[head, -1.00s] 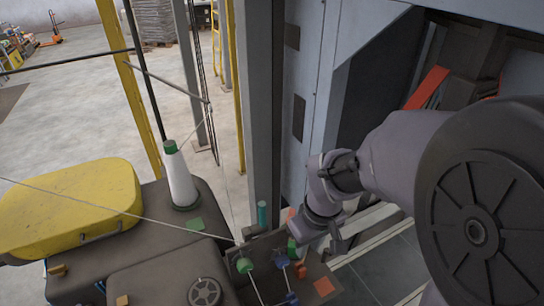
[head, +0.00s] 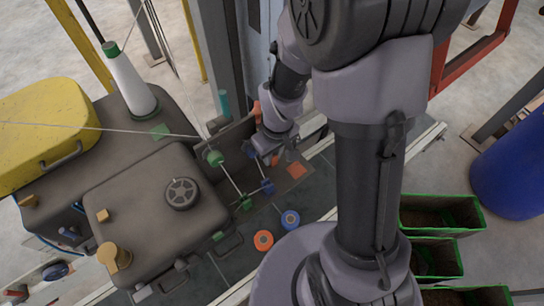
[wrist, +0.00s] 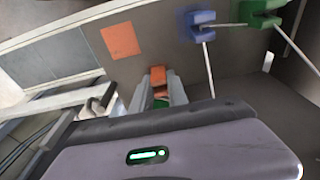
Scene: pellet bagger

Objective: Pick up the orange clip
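The orange clip (wrist: 158,76) lies between the two fingers of my gripper (wrist: 158,88) in the wrist view. The fingers lie close along both its sides, with no clear gap visible. Whether they press on it cannot be told. In the head view, my gripper (head: 270,150) points down at the dark panel, with a small orange spot of the clip (head: 275,160) at its tips. A blue clip (wrist: 200,26) and a green clip (wrist: 258,10), each with a pale rod, are apart from the fingers. The clip's underside is hidden.
A flat orange square (head: 296,170) is on the panel beside my gripper. Blue (head: 290,219) and orange (head: 263,240) rings lie nearer. A white cone (head: 128,82) and yellow case (head: 42,130) stand left. Green-rimmed bins (head: 440,215) and a blue barrel (head: 520,165) are at right.

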